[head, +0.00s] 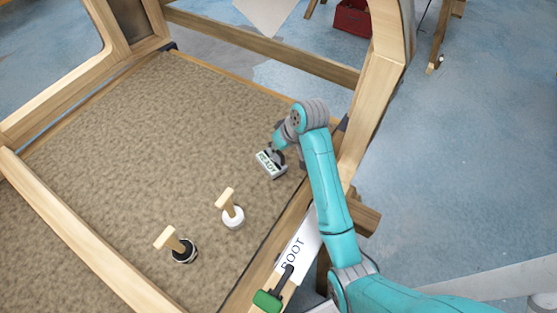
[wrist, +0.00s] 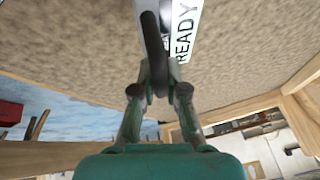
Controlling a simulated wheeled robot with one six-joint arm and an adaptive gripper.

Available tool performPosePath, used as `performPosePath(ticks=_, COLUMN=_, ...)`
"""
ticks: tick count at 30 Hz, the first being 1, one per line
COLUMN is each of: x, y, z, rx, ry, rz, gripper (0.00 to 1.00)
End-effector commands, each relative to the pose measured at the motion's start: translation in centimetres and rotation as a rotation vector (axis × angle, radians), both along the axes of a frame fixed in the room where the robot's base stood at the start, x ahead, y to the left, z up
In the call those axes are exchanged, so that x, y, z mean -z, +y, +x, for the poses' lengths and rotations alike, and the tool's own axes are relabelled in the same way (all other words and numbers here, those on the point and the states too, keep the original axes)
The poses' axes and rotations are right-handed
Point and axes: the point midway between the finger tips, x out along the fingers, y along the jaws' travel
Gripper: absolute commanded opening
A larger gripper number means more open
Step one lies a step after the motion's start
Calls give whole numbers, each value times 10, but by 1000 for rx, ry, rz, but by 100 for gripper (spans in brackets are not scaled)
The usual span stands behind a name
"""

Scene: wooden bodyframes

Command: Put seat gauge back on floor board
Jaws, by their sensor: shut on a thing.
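The seat gauge, a small grey block with a white "READY" label (head: 271,165), is over the right part of the brown, carpet-like floor board (head: 110,150). My gripper (head: 279,150) is above it and shut on its dark handle. In the wrist view my gripper's fingertips (wrist: 155,82) meet at a dark rounded part of the gauge, and the "READY" label (wrist: 184,35) shows beside it. The wrist view cuts off the gauge's far end. I cannot tell whether its underside touches the board.
Two wooden-handled tools, one with a white base (head: 233,217) and one with a black base (head: 184,251), stand on the board. Wooden frame rails (head: 90,235) border it. The board's middle is clear.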

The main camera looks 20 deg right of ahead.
Motion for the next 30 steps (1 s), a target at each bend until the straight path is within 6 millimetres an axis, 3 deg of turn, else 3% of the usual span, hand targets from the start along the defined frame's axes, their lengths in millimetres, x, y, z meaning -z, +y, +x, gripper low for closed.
performPosePath(ticks=3, x=18, y=0, z=0, rx=1, ry=1, rz=0, gripper=0)
performPosePath(ticks=10, x=34, y=-1, z=0, rx=2, ry=-1, rz=0, gripper=0)
performPosePath(ticks=18, x=65, y=-1, z=0, rx=2, ry=-1, rz=0, gripper=0)
performPosePath(ticks=29, x=68, y=-1, z=0, rx=3, ry=-2, rz=-1, gripper=0)
performPosePath(ticks=30, x=68, y=-1, z=0, rx=3, ry=-1, rz=-1, gripper=20)
